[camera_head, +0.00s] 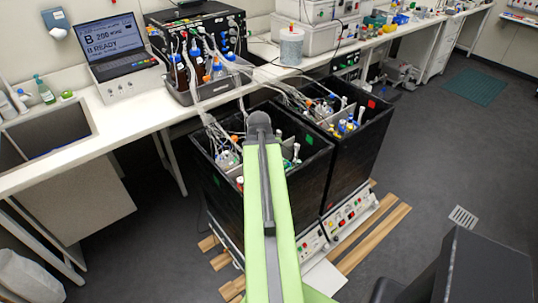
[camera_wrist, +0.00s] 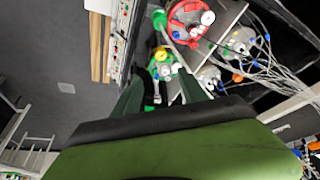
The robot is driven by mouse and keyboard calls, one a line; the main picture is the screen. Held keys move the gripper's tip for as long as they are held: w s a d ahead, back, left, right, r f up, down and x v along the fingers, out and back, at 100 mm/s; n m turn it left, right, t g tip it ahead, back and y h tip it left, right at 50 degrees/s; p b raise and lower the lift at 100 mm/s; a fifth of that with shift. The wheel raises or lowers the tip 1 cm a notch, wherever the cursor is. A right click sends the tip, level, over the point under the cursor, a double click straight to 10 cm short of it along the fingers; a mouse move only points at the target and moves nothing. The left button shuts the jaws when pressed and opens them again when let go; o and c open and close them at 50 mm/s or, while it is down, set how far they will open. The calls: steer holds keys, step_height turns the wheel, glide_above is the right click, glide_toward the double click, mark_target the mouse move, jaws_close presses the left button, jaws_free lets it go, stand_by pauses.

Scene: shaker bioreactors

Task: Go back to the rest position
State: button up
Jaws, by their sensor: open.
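My gripper (camera_wrist: 162,84) shows in the wrist view with its two dark green fingers apart and nothing between them. It points down toward the open left black shaker box, which shows in the head view (camera_head: 222,190). Bottles with a red cap ring (camera_wrist: 188,18) and green and yellow caps lie beyond the fingertips in the wrist view. In the head view my light green arm reaches forward over that box, and the gripper itself is hidden behind the arm's far end.
A second black shaker box (camera_head: 362,150) stands at right, with vessels and tubing inside. Behind is a white bench (camera_head: 110,125) with a laptop (camera_head: 122,52) and a bottle tray (camera_head: 190,98). Wooden slats (camera_head: 375,238) lie beneath the boxes.

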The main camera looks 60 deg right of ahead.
steer(key=w+a+n+t+y, duration=0.1)
steer(key=w+a+n, duration=0.2)
steer(key=w+a, duration=0.8)
steer(key=w+a+n+t+y, duration=0.1)
steer(key=w+a+n, duration=0.2)
steer(key=w+a, duration=0.8)
steer(key=s+a+n+g, duration=0.1)
steer(key=a+n, duration=0.2)
steer(key=a, duration=0.6)
steer(key=s+a+f+n+g+y, duration=0.1)
steer(key=s+a+n, duration=0.1)
steer(key=a, duration=0.8)
steer(key=s+a+f+n+g+y, duration=0.1)
steer(key=a+n, duration=0.3)
steer(key=a, duration=0.6)
steer(key=shift+s+a, duration=0.2)
steer(key=shift+s, duration=0.05)
steer(key=shift+c, duration=0.4)
